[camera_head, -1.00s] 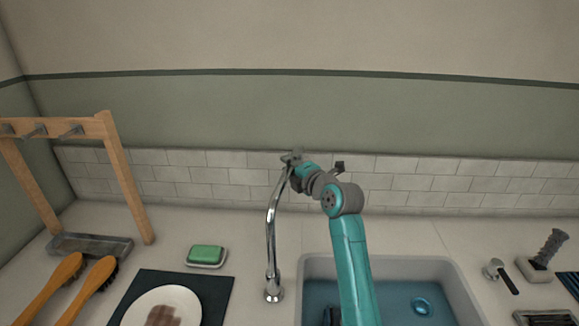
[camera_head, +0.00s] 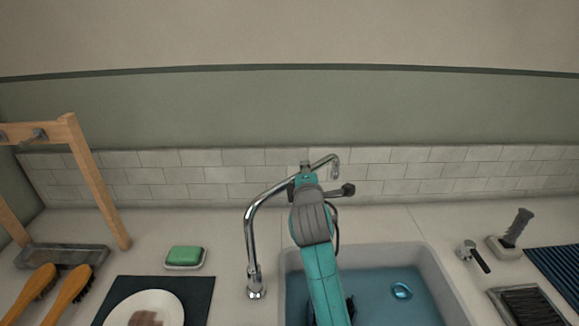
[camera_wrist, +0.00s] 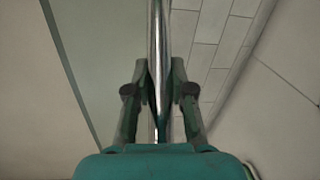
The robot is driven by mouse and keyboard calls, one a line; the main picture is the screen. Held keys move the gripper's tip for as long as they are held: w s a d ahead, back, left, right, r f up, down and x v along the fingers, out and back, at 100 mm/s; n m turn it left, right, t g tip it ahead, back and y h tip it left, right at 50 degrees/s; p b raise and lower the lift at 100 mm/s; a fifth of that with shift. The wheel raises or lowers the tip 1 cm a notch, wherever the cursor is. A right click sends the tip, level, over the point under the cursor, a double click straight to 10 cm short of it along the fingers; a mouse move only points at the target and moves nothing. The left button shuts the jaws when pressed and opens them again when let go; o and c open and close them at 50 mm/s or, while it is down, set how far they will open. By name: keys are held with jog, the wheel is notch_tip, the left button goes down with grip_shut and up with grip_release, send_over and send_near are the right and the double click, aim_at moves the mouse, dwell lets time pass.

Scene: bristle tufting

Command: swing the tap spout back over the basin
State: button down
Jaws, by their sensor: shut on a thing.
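The chrome tap spout (camera_head: 268,193) rises from its base on the counter left of the basin and arches to the right. Its outlet end hangs at the upper right, in front of the tiled wall, above the back of the basin. The sink basin (camera_head: 434,277) holds blue water. My gripper (camera_head: 305,172) is at the spout's upper arm, partly hidden by my own wrist. In the wrist view, both fingers of my gripper (camera_wrist: 160,90) are closed around the chrome tube (camera_wrist: 159,35), one on each side.
Left of the tap are a green soap on a dish (camera_head: 184,257), a plate (camera_head: 143,309) on a dark mat, wooden brushes (camera_head: 66,293) and a wooden rack (camera_head: 98,185). Right of the basin are a small tool (camera_head: 473,256), a brush in a holder (camera_head: 510,240) and a dark tray (camera_head: 534,306).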

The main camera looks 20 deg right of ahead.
jog(key=s+d+m+g+h, duration=0.1)
jog(key=s+m+g+h, duration=0.7)
jog(key=s, duration=0.6)
jog(key=shift+s+m+h, duration=0.3)
jog(key=shift+h, duration=0.3)
jog(key=shift+f, duration=0.15)
jog(key=c, duration=1)
grip_release()
jog(key=shift+a, duration=0.1)
jog(key=v, duration=1.2)
